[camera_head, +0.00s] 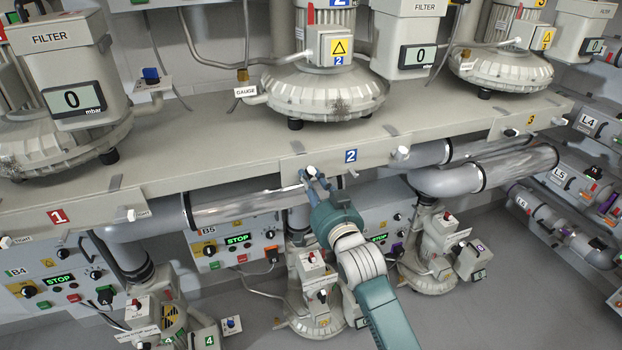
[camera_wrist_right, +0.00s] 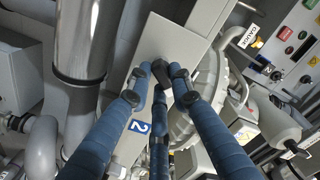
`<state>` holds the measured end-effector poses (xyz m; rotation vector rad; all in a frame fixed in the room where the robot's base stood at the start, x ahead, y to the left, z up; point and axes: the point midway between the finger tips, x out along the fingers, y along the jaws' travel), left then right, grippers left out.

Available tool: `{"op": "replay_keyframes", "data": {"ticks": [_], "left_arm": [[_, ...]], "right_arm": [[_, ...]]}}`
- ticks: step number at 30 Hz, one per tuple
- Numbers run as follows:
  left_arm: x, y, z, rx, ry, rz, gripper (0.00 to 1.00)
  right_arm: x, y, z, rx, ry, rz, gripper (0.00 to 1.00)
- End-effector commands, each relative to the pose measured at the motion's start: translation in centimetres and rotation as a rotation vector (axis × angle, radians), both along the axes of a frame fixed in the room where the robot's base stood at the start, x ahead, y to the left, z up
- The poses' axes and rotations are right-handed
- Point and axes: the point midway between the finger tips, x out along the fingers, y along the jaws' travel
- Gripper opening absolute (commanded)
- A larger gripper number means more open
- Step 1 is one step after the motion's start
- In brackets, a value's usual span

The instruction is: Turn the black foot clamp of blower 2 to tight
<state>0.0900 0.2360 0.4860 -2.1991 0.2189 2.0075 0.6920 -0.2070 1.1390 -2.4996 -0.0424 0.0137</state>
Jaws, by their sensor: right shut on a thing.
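Blower 2 (camera_head: 322,88) stands on the beige bench in the middle of the head view, on short black feet (camera_head: 295,124). My right gripper (camera_head: 313,176) is at the bench's front panel, left of and slightly below the blue 2 label (camera_head: 350,156). In the right wrist view its blue fingers (camera_wrist_right: 164,82) are shut on a small dark part (camera_wrist_right: 176,74) at the panel. The fingers hide much of that part. I cannot tell if it is the foot clamp or which way it is turned. My left gripper is not in view.
Large grey pipes (camera_head: 240,208) and control boxes lie below the bench.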

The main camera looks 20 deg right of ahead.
Motion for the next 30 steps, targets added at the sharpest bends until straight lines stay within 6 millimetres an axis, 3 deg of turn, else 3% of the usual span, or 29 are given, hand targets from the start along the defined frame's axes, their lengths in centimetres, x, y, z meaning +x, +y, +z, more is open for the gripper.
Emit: {"op": "replay_keyframes", "data": {"ticks": [18, 30], "left_arm": [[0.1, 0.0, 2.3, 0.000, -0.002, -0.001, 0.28], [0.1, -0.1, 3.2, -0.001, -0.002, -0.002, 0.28]], "right_arm": [[0.0, 0.0, -0.3, 0.581, 0.019, -0.001, 0.00], [0.0, 0.2, -0.5, 0.852, 0.029, 0.000, 0.00]]}}
